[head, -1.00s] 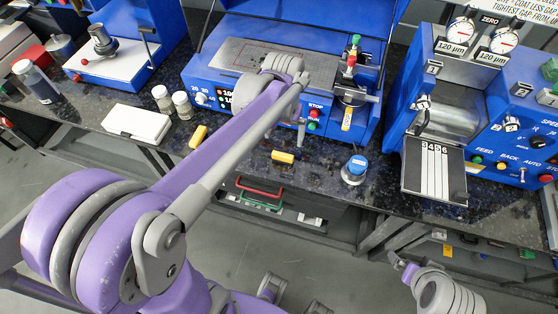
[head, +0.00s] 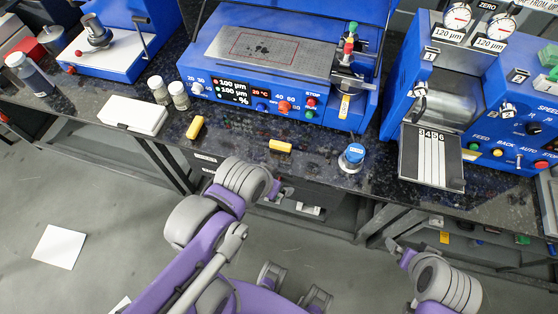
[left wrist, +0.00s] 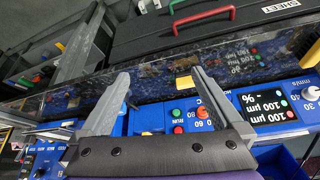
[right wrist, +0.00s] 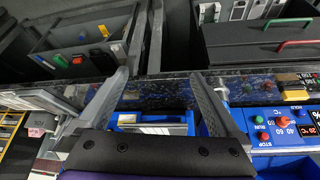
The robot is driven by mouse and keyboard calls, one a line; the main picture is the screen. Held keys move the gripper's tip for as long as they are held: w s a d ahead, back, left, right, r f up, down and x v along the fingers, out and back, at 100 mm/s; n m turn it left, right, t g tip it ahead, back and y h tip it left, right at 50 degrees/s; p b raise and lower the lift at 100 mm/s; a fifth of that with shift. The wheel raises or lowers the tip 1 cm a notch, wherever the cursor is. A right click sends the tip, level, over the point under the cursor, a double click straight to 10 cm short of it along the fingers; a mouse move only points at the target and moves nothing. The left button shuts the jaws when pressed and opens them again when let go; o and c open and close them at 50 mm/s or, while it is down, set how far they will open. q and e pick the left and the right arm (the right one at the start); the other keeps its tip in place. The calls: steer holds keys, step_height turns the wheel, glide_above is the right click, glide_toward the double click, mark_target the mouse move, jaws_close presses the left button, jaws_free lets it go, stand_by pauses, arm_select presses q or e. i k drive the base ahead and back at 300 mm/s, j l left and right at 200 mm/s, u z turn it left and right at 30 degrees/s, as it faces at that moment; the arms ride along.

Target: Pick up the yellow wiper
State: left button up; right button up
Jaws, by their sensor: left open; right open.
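Two small yellow blocks lie on the dark speckled counter near its front edge: one (head: 280,146) in front of the middle blue machine, the other (head: 195,128) further left. I cannot tell for certain which is the yellow wiper. One yellow block (left wrist: 183,82) also shows in the left wrist view, beside the right-hand finger and partly hidden by it. My left gripper (head: 277,190) is open and empty, in front of the counter edge, apart from the blocks; its fingers (left wrist: 160,74) show in the left wrist view. My right gripper (head: 399,253) is open and empty at lower right; its fingers (right wrist: 158,74) also show.
The middle blue machine (head: 230,90) stands behind the blocks. A blue-capped container (head: 352,157) is to the right, and a white box (head: 133,115) and two small jars (head: 168,92) are to the left. The dark counter (head: 240,130) is clear around the blocks.

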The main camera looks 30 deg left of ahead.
mark_target(277, 146)
steer(key=i+j+u, duration=0.15)
steer(key=u, duration=1.45)
